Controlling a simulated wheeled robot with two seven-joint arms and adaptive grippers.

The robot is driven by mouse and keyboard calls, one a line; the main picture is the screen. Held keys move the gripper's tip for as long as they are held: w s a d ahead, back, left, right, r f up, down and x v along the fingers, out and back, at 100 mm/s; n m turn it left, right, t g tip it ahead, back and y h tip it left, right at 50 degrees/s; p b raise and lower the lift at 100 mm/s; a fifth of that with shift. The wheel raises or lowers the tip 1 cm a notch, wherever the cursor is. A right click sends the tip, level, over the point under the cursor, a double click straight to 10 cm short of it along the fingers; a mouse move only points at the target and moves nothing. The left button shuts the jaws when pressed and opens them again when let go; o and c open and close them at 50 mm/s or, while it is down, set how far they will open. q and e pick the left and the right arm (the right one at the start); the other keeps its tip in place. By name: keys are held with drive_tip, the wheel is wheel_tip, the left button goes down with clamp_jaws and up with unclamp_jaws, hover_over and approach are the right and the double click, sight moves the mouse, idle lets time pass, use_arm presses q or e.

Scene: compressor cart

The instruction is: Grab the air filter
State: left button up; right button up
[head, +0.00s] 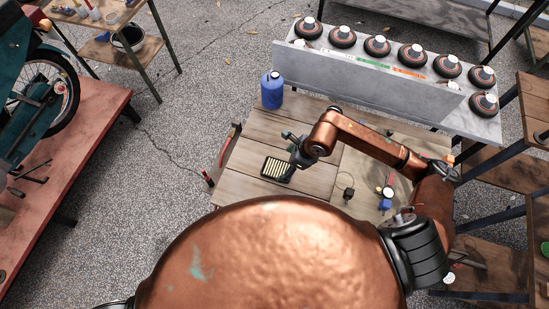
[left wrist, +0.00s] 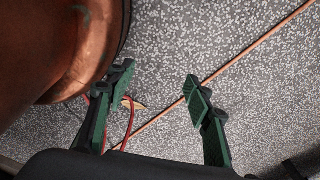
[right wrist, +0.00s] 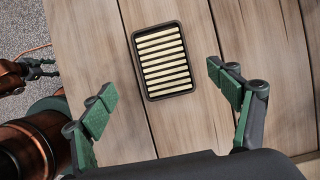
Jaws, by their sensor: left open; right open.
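The air filter (head: 277,169) is a black rectangular frame with cream pleats, lying flat on the wooden table (head: 232,187). In the right wrist view the air filter (right wrist: 163,60) lies whole and clear, beyond and between my right fingertips. My right gripper (head: 297,151) is above the table at the filter's right and far side; its open jaws (right wrist: 165,98) hold nothing. My left gripper (left wrist: 158,86) is open and empty in the left wrist view, over the speckled ground. It is not seen in the head view.
A blue jug (head: 271,92) stands at the table's far left corner. A grey rack (head: 375,85) with several round copper-and-black parts stands behind. A small gauge (head: 388,191) with a blue base lies right of the filter. A red bench (head: 75,150) with a motorcycle is at left.

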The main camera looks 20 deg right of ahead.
sight(278, 168)
drive_tip(key=shift+x, duration=0.9)
drive_tip(key=x, duration=0.4)
drive_tip(key=shift+w+d+f, duration=0.1)
drive_tip(key=shift+w+f, duration=0.15)
drive_tip(key=shift+w, duration=0.05)
drive_tip(key=shift+f, duration=0.4)
drive_tip(key=c, duration=0.4)
use_arm(q)
drive_tip(key=shift+s+r, duration=0.1)
drive_tip(key=shift+s, duration=0.4)
use_arm(e)
drive_tip(key=c, duration=1)
